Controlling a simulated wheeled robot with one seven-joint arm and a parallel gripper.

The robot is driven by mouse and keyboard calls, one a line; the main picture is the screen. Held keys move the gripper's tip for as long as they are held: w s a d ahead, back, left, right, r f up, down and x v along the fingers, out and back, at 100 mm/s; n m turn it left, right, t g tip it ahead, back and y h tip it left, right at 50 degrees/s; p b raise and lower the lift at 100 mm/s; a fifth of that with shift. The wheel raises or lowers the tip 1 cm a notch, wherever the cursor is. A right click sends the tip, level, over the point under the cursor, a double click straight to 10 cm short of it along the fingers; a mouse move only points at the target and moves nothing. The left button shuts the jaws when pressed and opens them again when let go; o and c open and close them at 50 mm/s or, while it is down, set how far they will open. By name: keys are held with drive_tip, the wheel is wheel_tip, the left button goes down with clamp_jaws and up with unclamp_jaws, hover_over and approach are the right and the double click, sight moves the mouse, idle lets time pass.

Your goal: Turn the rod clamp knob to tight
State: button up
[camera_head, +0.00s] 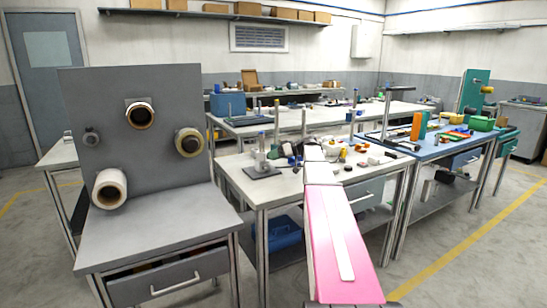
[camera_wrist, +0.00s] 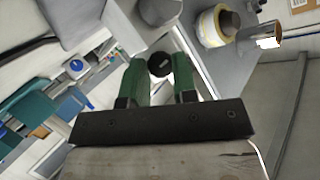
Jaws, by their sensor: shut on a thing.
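In the wrist view, my gripper (camera_wrist: 160,72) has two green fingers closed on the sides of a round black knob (camera_wrist: 159,64). A small pale mark shows on the knob's face, but I cannot read which way it is turned. The clamp body and rod behind the knob are not clear. In the head view my pink and white arm reaches to the middle table, and its far end is too small and cluttered to make out the fingers or the knob.
The middle table (camera_head: 262,192) holds a stand with a dark base (camera_head: 262,172) and several small parts. A blue table (camera_head: 385,150) with tools is at right. Open floor lies at front right.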

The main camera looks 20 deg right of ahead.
drive_tip(key=shift+m, duration=0.3)
idle(0.4)
drive_tip(key=o, duration=0.7)
drive_tip(key=shift+c, duration=0.2)
drive_tip(key=v, duration=1)
drive_tip(key=shift+d, duration=0.4)
